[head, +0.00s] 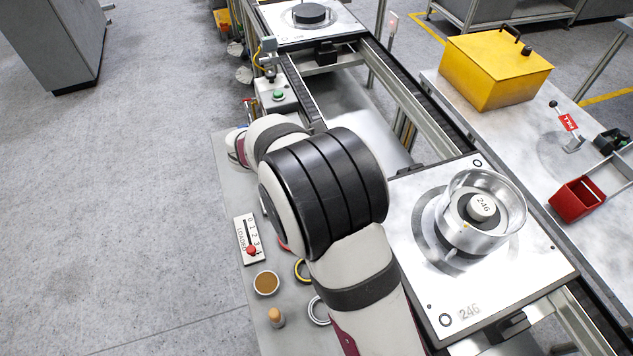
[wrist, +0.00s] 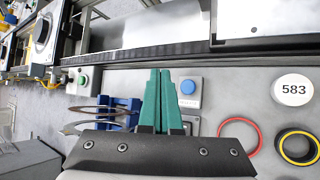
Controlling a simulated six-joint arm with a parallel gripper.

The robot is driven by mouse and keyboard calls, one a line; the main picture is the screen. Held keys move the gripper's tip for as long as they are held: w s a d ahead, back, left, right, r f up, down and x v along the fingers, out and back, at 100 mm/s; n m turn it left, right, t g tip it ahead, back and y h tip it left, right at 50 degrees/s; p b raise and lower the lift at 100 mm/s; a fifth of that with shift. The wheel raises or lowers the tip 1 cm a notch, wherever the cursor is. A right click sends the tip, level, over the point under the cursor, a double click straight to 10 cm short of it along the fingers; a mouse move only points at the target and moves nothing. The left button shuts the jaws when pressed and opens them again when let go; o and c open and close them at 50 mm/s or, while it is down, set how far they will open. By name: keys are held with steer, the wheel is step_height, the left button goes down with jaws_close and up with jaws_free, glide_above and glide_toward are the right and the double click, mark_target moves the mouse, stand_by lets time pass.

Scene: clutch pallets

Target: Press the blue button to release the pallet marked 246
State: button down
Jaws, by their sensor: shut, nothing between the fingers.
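The blue button (wrist: 188,87) sits on a small grey box in the wrist view, just right of my fingertips. My gripper (wrist: 160,72) shows its green fingers closed together, with nothing between them. The fingertips are beside the button in the picture; I cannot tell their height above it. In the head view my arm hides the gripper and the blue button. The pallet marked 246 (head: 412,287) lies on the conveyor at the right, carrying a metal ring part with a round 246 label (head: 482,207) in its middle.
A green button (wrist: 82,80) is left of my fingers; it also shows in the head view (head: 278,94). Blue holder (wrist: 125,104), red ring (wrist: 240,135), yellow ring (wrist: 297,147) and white 583 disc (wrist: 293,89) lie nearby. Another pallet (head: 335,32) stands farther up the conveyor.

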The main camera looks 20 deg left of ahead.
steer(key=shift+f, duration=4.2)
steer(key=shift+f, duration=0.4)
